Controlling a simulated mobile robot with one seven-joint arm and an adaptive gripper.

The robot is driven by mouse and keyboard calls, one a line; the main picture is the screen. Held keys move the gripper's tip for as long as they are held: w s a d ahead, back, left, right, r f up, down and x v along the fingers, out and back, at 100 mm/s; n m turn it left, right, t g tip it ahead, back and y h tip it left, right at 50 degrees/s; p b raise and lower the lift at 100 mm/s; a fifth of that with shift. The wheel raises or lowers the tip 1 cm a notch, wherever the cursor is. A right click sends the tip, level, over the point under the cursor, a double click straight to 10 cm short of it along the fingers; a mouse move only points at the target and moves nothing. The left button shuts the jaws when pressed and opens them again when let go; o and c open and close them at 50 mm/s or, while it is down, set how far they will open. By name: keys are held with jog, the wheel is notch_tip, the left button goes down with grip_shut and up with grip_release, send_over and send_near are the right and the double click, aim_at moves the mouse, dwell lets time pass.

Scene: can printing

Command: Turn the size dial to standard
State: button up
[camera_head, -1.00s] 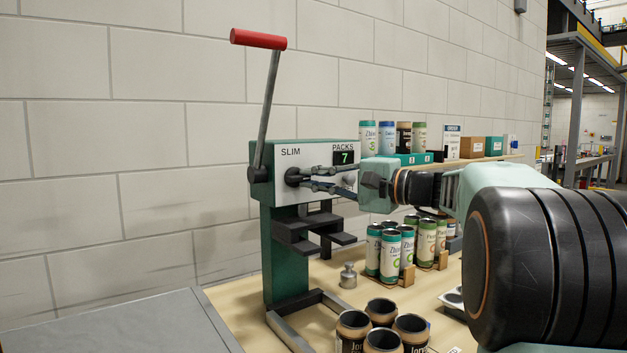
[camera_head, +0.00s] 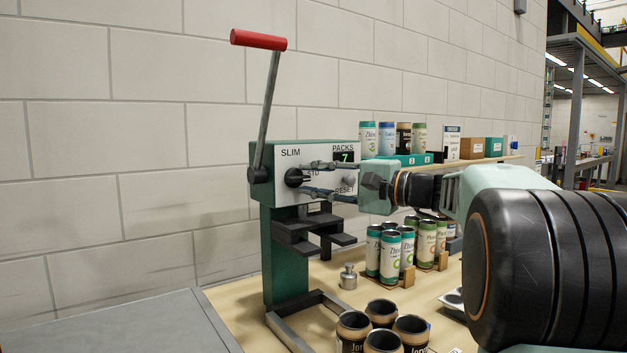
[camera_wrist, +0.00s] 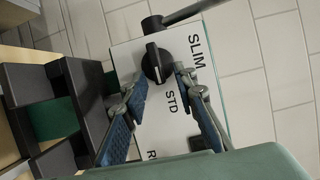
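The black size dial (camera_head: 296,178) is on the white front panel (camera_wrist: 186,138) of the green press, beside the labels SLIM and STD. In the wrist view the dial (camera_wrist: 153,61) has a raised ridge with a pale line. The ridge runs roughly up and down in the picture, its lower end toward STD. My gripper (camera_wrist: 160,78) is open, its fingertips spread on either side of the dial's lower end, with a gap visible around it. In the head view my gripper (camera_head: 312,180) reaches in from the right, and its fingers partly cover the panel.
The press lever with its red handle (camera_head: 258,39) stands up on the left. A PACKS display (camera_head: 344,156) reads 7, near a RESET label. Below are dark press jaws (camera_head: 310,222), a metal weight (camera_head: 348,277) and several cans (camera_head: 389,252).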

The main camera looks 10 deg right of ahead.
jog(key=v, duration=1.2)
